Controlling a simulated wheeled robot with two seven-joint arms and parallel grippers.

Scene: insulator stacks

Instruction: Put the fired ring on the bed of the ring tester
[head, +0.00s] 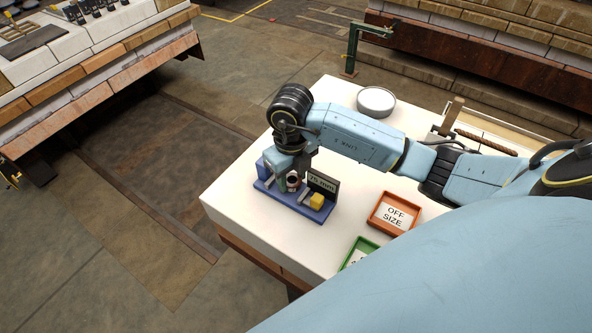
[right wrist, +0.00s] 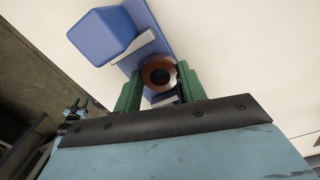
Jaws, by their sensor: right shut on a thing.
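The ring tester (head: 295,203) is a blue base near the front left of the white table, with a dark display reading 75 mm (head: 323,183) and a yellow block (head: 317,201). My right gripper (head: 291,182) is low over its left part. In the right wrist view its green fingers (right wrist: 158,86) are shut on the fired ring (right wrist: 149,84), a brown ring with a dark hole. The ring is over the tester's blue bed (right wrist: 131,62), beside a grey jaw and a blue block (right wrist: 103,33). I cannot tell whether the ring touches the bed. My left gripper is out of view.
An orange tray marked OFF SIZE (head: 395,213) and a green tray (head: 358,252) lie right of the tester. A round pale dish (head: 376,103) and a green stand (head: 350,55) are farther back. The white table's left edge is close to the tester.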

